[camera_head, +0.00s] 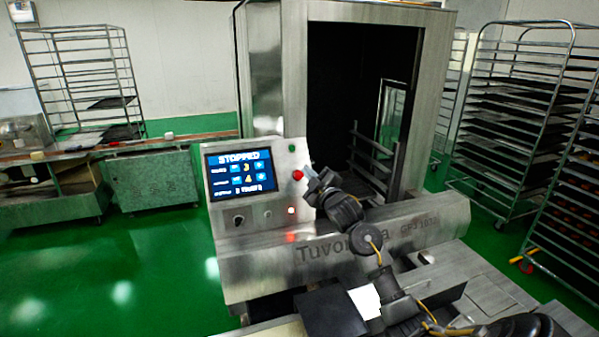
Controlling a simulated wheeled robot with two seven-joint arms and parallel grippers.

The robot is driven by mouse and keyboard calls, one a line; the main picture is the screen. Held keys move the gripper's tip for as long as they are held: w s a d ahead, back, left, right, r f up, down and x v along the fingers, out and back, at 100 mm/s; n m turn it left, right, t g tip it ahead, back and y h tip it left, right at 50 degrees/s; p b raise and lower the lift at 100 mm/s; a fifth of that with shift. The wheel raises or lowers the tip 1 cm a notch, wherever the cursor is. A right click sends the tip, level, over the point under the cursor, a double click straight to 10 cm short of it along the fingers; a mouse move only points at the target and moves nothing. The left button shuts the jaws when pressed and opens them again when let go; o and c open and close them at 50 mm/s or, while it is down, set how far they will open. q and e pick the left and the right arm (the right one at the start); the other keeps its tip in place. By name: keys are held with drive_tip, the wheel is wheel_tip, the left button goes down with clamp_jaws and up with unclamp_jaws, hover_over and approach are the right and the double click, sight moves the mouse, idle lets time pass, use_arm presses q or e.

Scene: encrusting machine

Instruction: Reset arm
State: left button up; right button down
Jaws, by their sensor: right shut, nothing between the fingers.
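The steel encrusting machine (345,240) stands in front of me. Its control panel (262,215) carries a screen (240,172) that reads "STOPPED", with the numbers 3 and 4 below. A red button (298,175) sits at the panel's right side. A dark knob (239,219) and a red-lit button (291,210) are lower on the panel. My right arm reaches up from the lower right. My right gripper (309,172) is shut and empty, its tip close beside the red button; I cannot tell whether they touch. My left gripper is not in view.
Tall tray racks (520,110) stand at the right and another rack (80,75) at the back left. Steel counters (150,180) line the left wall. The green floor (110,260) at the left is clear. The machine's dark opening is behind my arm.

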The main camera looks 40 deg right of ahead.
idle(0.5)
